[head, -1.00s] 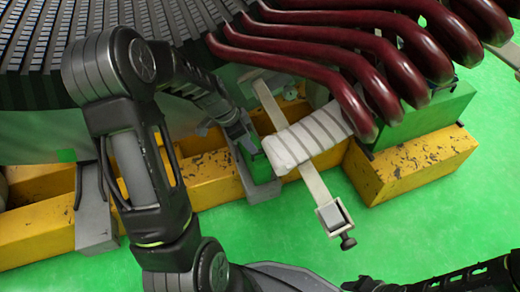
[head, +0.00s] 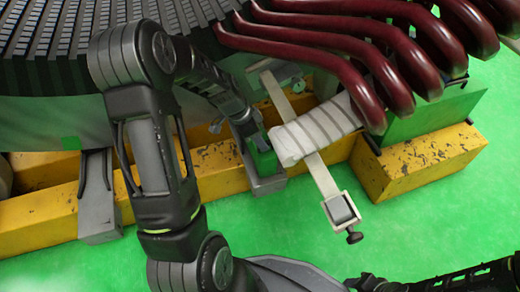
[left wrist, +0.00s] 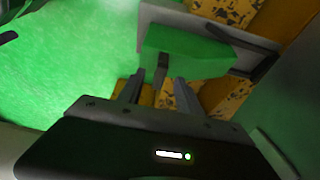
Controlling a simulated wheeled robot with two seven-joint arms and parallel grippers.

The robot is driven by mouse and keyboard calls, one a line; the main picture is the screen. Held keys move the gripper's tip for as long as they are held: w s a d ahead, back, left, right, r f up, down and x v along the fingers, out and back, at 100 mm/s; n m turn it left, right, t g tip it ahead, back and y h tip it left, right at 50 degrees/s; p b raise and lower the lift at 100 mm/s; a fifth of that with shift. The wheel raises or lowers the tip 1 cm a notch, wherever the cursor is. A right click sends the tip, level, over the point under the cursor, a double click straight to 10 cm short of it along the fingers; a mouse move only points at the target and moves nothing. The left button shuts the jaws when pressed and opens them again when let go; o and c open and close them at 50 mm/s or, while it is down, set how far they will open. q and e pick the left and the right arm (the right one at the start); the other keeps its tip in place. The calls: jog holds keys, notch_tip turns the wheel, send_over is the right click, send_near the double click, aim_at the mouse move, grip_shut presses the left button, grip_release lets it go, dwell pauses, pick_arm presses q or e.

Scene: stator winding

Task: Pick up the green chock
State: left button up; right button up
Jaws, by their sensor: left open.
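The green chock (head: 263,161) sits on a grey block at the yellow beam, left of the white-wrapped coil end. It also shows in the left wrist view (left wrist: 192,52), with a small grey tab on its near edge. My left gripper (head: 249,140) is right at the chock, its fingertips partly hidden in the head view. In the left wrist view my left gripper (left wrist: 158,84) has its two fingers apart, with the tab between them. The fingertips reach the chock's near edge; whether they touch it I cannot tell. My right gripper does not show.
Dark red coils (head: 345,65) and the white-wrapped coil end (head: 312,132) lie close on the right. A flat bar with a clamp (head: 340,208) crosses under the wrap. Yellow beams (head: 420,163) stand on the green floor (head: 440,225).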

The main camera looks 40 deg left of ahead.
pick_arm(q)
jog(key=b+x, duration=0.1)
jog(key=x, duration=0.2)
jog(key=shift+w+f, duration=0.1)
jog(key=shift+f, duration=0.2)
jog(key=shift+c, duration=0.3)
grip_shut()
jog(key=shift+r, duration=0.1)
dwell(0.4)
